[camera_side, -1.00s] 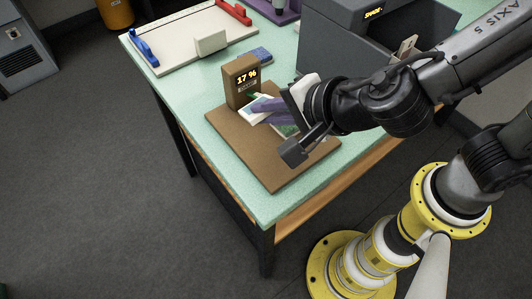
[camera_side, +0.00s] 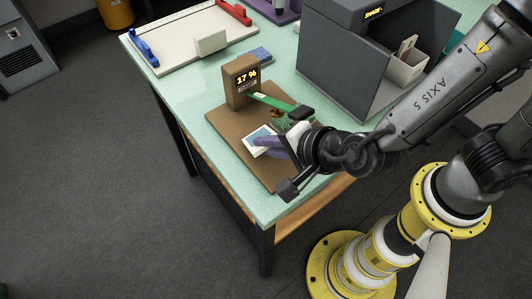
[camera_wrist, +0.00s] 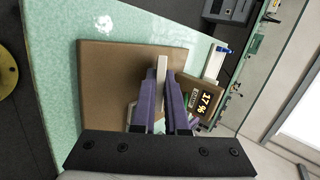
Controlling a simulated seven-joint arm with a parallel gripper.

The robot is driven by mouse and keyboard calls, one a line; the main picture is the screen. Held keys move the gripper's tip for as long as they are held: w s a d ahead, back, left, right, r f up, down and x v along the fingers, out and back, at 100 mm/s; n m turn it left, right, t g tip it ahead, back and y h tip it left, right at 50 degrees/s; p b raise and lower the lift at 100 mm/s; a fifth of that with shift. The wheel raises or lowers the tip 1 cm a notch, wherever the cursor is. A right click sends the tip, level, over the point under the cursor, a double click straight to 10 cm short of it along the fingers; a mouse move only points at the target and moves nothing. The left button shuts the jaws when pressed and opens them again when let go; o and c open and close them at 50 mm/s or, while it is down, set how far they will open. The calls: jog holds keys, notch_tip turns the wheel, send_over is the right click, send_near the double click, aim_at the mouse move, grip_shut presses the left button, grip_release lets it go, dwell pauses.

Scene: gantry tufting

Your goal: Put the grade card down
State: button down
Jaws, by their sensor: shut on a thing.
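The grade card (camera_side: 260,138) is a small pale card with a blue picture, over the brown board (camera_side: 222,124) in the side view. My gripper (camera_side: 268,145) has purple fingers shut on it. In the wrist view, the card (camera_wrist: 160,70) shows as a thin pale edge between the purple fingers (camera_wrist: 161,88), above the brown board (camera_wrist: 105,62). I cannot tell whether the card touches the board. My wrist hides part of the board's right side.
A brown meter (camera_side: 238,80) reading 17 % stands at the board's back, with a green strip (camera_side: 272,101) extending right. A grey bin unit (camera_side: 340,75) stands at the right. The board's front-left part is clear.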

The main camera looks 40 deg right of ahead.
jog(key=c, duration=1.1)
grip_release()
